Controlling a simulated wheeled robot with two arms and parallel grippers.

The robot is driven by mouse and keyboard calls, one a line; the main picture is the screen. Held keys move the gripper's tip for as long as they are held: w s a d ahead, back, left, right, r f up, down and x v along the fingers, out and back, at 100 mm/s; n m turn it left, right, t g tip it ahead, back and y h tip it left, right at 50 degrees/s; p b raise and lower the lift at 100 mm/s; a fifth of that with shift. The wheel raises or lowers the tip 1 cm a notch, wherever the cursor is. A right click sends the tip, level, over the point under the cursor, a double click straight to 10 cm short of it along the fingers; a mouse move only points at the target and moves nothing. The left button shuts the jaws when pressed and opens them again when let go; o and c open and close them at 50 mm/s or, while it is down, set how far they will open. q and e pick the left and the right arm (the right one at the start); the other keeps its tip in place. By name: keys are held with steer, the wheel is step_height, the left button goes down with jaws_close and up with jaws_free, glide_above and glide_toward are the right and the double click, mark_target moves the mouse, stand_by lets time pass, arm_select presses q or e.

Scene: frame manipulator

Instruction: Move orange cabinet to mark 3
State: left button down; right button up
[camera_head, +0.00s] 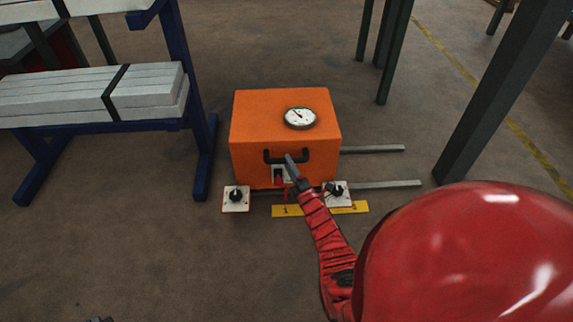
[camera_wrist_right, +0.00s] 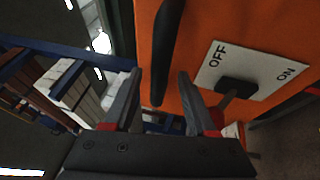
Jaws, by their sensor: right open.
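The orange cabinet (camera_head: 252,120) stands on the floor in the middle of the head view. It has a round gauge (camera_head: 300,118) on top and a black handle (camera_head: 272,156) on its front, with an OFF/ON switch plate (camera_wrist_right: 250,70) beside it. A small dark piece at the head view's bottom left edge may be my left gripper (camera_head: 100,319).
Two grey rails (camera_head: 380,149) run right. A blue rack (camera_head: 202,150) with pale boards stands left, dark posts (camera_head: 490,90) right. Front left floor is clear.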

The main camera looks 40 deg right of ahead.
mark_target(284, 148)
steer(key=shift+x, duration=1.1)
jaws_close()
stand_by(0.7)
